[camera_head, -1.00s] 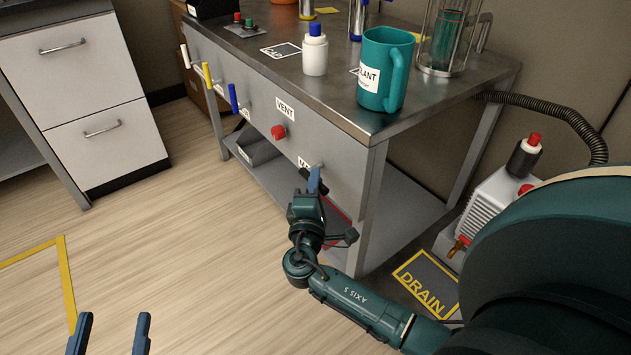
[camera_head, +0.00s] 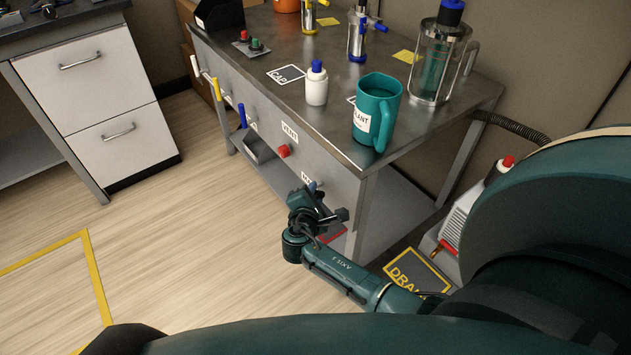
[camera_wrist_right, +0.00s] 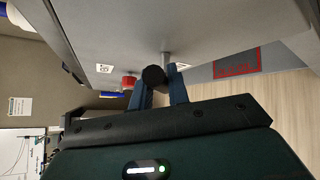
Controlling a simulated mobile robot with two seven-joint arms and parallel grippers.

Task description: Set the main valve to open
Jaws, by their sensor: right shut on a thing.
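The main valve is on the bench's front panel, below a partly hidden white label (camera_head: 307,177). In the right wrist view its black handle (camera_wrist_right: 153,76) sits on a metal stem (camera_wrist_right: 166,58), with its round end toward the camera. My right gripper (camera_head: 314,192) is at this valve, and its blue fingers (camera_wrist_right: 160,90) are shut on the handle, one on each side. In the head view the gripper hides most of the handle, so its exact angle is hard to tell. My left gripper is out of view.
A red vent knob (camera_head: 284,150) is left of the valve, with blue (camera_head: 242,114) and yellow (camera_head: 216,88) levers farther along. A teal mug (camera_head: 378,105) and white bottle (camera_head: 316,88) stand on the bench top. The floor left of the bench is clear.

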